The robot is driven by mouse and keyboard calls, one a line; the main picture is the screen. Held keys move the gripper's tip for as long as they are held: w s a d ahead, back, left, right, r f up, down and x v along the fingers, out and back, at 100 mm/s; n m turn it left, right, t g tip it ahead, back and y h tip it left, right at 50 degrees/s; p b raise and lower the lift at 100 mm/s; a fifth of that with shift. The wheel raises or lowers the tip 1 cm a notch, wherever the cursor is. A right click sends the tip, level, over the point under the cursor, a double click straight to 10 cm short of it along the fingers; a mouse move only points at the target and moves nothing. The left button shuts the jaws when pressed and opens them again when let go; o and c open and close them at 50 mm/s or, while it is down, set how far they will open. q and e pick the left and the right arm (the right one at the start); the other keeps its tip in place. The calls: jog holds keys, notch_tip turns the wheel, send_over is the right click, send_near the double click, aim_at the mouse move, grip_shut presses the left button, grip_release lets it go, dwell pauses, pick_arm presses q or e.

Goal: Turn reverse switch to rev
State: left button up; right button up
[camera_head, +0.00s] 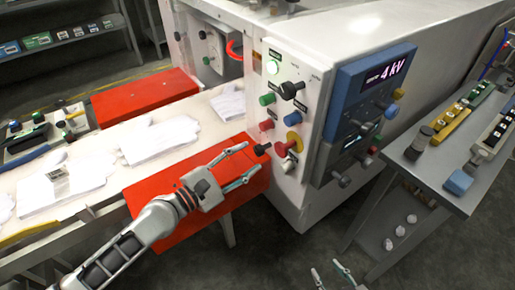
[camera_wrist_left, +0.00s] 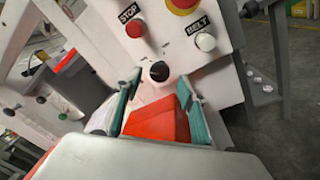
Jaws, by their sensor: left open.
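A black knob (camera_head: 262,149) sticks out low on the white control panel (camera_head: 300,120); its label is not readable in the head view. In the left wrist view the black knob (camera_wrist_left: 159,71) lies between and beyond the fingertips, below the STOP and BELT labels. Which control is the reverse switch I cannot tell; a larger black selector knob (camera_head: 290,90) sits higher on the panel. My left gripper (camera_head: 253,158) is open and empty, pointing at the lower knob; contact is not visible. My right gripper (camera_head: 325,267) shows only its fingertips, spread apart, at the bottom edge.
A red STOP button (camera_wrist_left: 135,29), a white BELT button (camera_wrist_left: 205,41) and a red-and-yellow emergency button (camera_head: 292,144) crowd the knob. The blue display unit (camera_head: 365,100) juts out at right. A grey side table (camera_head: 440,165) stands right.

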aim_at(256, 152)
pick_arm(q)
jog(key=x, duration=0.5)
jog(key=shift+w, duration=0.1)
jog(key=c, duration=1.1)
